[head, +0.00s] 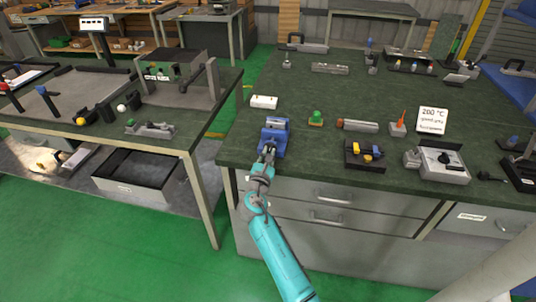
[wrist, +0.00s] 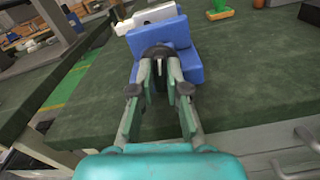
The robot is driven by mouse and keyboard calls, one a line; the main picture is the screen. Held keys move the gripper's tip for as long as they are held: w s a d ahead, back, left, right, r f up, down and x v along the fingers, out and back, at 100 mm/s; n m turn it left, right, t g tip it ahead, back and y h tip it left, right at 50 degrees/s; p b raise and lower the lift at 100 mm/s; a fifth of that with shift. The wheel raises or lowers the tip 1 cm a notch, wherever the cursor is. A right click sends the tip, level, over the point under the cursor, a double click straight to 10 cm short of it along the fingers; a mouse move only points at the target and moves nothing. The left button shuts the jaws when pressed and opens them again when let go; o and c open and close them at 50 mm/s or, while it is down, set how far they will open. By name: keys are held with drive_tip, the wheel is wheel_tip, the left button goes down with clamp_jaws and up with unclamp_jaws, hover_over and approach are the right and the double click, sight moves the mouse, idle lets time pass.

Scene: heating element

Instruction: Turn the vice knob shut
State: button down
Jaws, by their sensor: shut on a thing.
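The blue vice (head: 275,125) stands at the front left edge of the right-hand workbench. In the wrist view its blue body (wrist: 184,66) fills the top middle. The dark vice knob (wrist: 158,50) faces my gripper at the front of the vice. My gripper (wrist: 158,66) is shut on the knob, with its fingertips at either side of it. In the head view my gripper (head: 266,154) reaches up to the vice from below. The knob is mostly hidden there, and its exact turn angle cannot be told.
A white box (head: 264,102) lies behind the vice. Drawers (head: 330,196) lie below the bench edge. A gap separates the left table (head: 205,125).

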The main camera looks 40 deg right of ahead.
drive_tip(key=m, duration=0.4)
drive_tip(key=shift+s+m, duration=0.1)
drive_tip(key=shift+m, duration=0.2)
drive_tip(key=m, duration=0.3)
drive_tip(key=shift+d+f+m, duration=0.1)
drive_tip(key=shift+m, duration=0.3)
drive_tip(key=m, duration=0.4)
drive_tip(key=shift+f, duration=0.1)
drive_tip(key=m, duration=0.5)
drive_tip(key=shift+s+f, duration=0.1)
drive_tip(key=m, duration=0.4)
drive_tip(key=shift+f+m, duration=0.1)
drive_tip(key=shift+m, duration=0.2)
drive_tip(key=m, duration=0.3)
drive_tip(key=shift+f+m, duration=0.1)
drive_tip(key=shift+m, duration=0.2)
drive_tip(key=m, duration=0.3)
drive_tip(key=shift+f+m, duration=0.1)
drive_tip(key=shift+m, duration=2.1)
drive_tip(key=shift+w, duration=0.2)
